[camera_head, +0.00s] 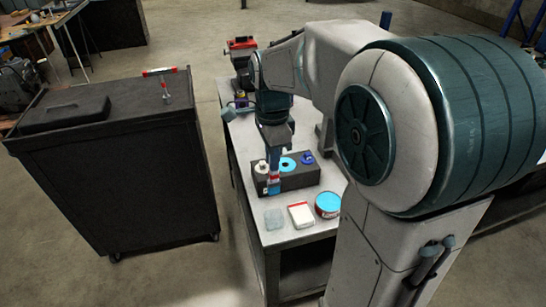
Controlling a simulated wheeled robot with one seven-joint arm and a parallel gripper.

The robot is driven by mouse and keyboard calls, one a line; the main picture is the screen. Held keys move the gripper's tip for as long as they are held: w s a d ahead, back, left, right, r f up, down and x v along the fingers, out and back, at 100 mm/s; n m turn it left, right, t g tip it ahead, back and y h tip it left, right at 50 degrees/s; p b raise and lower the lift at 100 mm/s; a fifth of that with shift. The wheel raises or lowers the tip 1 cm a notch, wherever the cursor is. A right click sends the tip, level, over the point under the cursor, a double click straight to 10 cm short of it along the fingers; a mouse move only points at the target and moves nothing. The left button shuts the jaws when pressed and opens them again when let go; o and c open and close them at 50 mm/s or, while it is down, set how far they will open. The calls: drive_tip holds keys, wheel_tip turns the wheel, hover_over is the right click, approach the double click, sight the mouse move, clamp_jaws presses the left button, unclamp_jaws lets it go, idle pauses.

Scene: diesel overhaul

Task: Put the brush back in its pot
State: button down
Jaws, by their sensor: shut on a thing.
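I cannot tell for certain which is the brush's pot. The jaws are small and partly hidden.
A clear dish (275,218), a white box with a red edge (301,215) and a red tin with a light-blue top (328,205) stand at the bench's near end. A black cart (120,165) stands left across a floor gap. My arm covers the bench's right side.

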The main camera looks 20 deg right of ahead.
sight(273, 182)
drive_tip(key=shift+s+f, duration=0.2)
drive_tip(key=shift+f, duration=0.05)
wheel_tip(273, 182, down, 7)
drive_tip(key=b, duration=0.5)
drive_tip(key=shift+b, duration=0.4)
drive_tip(key=shift+f, duration=0.15)
drive_tip(key=shift+f+b, duration=2.35)
drive_tip(key=shift+f, duration=0.7)
drive_tip(key=c, duration=1.7)
unclamp_jaws()
drive_tip(key=shift+c, duration=0.2)
drive_tip(key=o, duration=0.5)
drive_tip(key=shift+r, duration=0.15)
wheel_tip(273, 182, up, 14)
drive_tip(key=shift+f+p, duration=0.2)
drive_tip(key=shift+p, duration=0.15)
